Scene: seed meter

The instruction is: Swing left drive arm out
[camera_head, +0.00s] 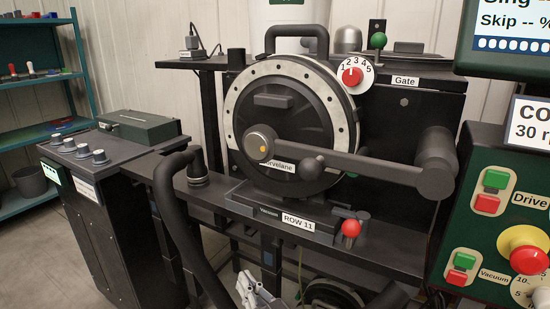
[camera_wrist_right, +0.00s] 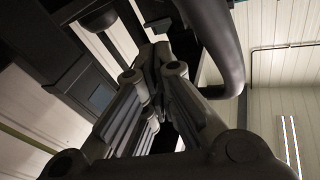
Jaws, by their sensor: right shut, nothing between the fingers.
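The drive arm (camera_head: 350,164) is a dark bar crossing the front of the round seed meter (camera_head: 240,105). It runs from a hub with an orange centre, at left, to a thick dark cylinder (camera_head: 436,165) at right. A rounded knob (camera_head: 312,167) sticks out along it. My right gripper (camera_head: 258,290) is low at the bottom edge of the head view, below the ROW 11 label and apart from the drive arm. In the right wrist view its fingers (camera_wrist_right: 155,62) are together and empty. My left gripper is not in view.
A thick black hose (camera_head: 170,205) curves up left of my right gripper. A red-topped knob (camera_head: 351,228) stands on the bench edge. A green control panel (camera_head: 500,220) is at right. A bench with several knobs and a green box (camera_head: 135,126) is at left.

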